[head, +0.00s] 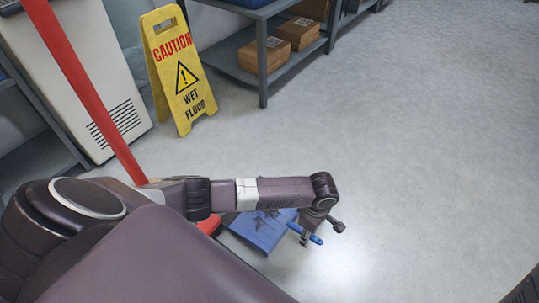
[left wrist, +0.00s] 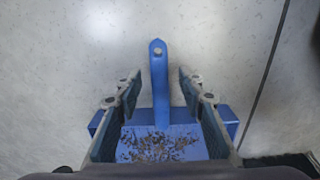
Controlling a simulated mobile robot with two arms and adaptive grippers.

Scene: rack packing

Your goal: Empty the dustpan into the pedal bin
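A blue dustpan (head: 262,232) lies on the floor, partly hidden under my left arm. It also shows in the left wrist view (left wrist: 160,130), with dark crumbs (left wrist: 158,148) in its pan and its handle (left wrist: 158,60) pointing away. My left gripper (head: 322,226) is low over the handle. In the left wrist view its two fingers (left wrist: 159,88) are apart, one on each side of the handle, with gaps between. I cannot tell how high they are above the floor. My right gripper is not in view. I see no pedal bin.
A red pole (head: 85,90) slants down at the left to a red piece (head: 208,223) beside the dustpan. A yellow wet floor sign (head: 180,75) stands behind. A grey shelf (head: 263,75) holds cardboard boxes (head: 265,55). The floor at the right is clear.

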